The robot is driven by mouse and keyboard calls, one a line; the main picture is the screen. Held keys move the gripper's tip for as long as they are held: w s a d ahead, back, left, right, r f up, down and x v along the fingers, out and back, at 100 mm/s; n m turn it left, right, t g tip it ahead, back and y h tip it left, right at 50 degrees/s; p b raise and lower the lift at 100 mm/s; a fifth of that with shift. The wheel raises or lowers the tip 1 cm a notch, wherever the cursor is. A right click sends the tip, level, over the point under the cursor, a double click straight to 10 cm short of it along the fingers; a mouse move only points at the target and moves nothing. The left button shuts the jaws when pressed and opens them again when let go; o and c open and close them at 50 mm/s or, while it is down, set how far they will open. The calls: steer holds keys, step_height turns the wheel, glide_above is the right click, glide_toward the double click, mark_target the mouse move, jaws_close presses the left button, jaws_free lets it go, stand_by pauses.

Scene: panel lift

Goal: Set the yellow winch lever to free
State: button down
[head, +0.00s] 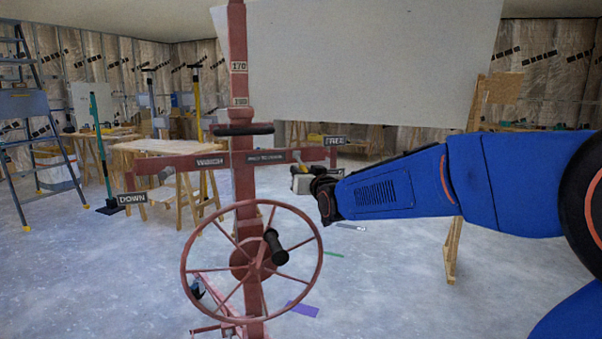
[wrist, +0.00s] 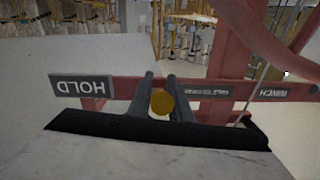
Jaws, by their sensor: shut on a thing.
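The yellow winch lever's round knob (wrist: 161,103) sits between the two dark fingers of my gripper (wrist: 161,88) in the wrist view, and the jaws are shut on it. In the head view my gripper (head: 302,168) reaches the right part of the red crossbar, and a little of the yellow lever (head: 296,156) shows at the fingertips. A FREE plate (head: 335,141) stands at the crossbar's right end. A HOLD plate (wrist: 84,86) shows upside down left of the fingers in the wrist view. The lever's shaft is mostly hidden.
The red lift mast (head: 244,190) carries a spoked handwheel (head: 186,268) with a black handle (head: 275,246), below and left of my gripper. A DOWN plate (head: 132,198) is at the left. A large pale panel (head: 370,60) rests above. Worktables and a ladder (head: 60,145) stand behind.

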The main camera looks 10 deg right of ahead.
mark_target(299, 161)
steer(key=shift+r, duration=0.15)
steer(key=shift+s+r+g+h, duration=0.2)
steer(key=shift+r+g, duration=0.4)
steer(key=shift+g, duration=0.5)
steer(key=shift+s+r+g+h, duration=0.1)
steer(key=shift+s+r+g, duration=0.15)
steer(key=shift+r+g, duration=0.6)
steer(key=shift+s+r+g, duration=0.1)
steer(key=shift+r+g, duration=0.3)
steer(key=shift+g, duration=0.6)
steer(key=shift+w+r+g, duration=0.1)
steer(key=shift+r+g, duration=0.3)
steer(key=shift+g, duration=0.55)
steer(key=shift+s+r+g, duration=0.1)
steer(key=shift+r+g, duration=0.3)
steer(key=shift+g, duration=0.6)
steer(key=shift+r+h, duration=0.1)
steer(key=shift+h, duration=0.2)
steer(key=c, duration=1.6)
jaws_free()
steer(key=shift+c, duration=0.2)
steer(key=v, duration=1.7)
steer(key=shift+d+r, duration=0.15)
steer(key=shift+r, duration=0.05)
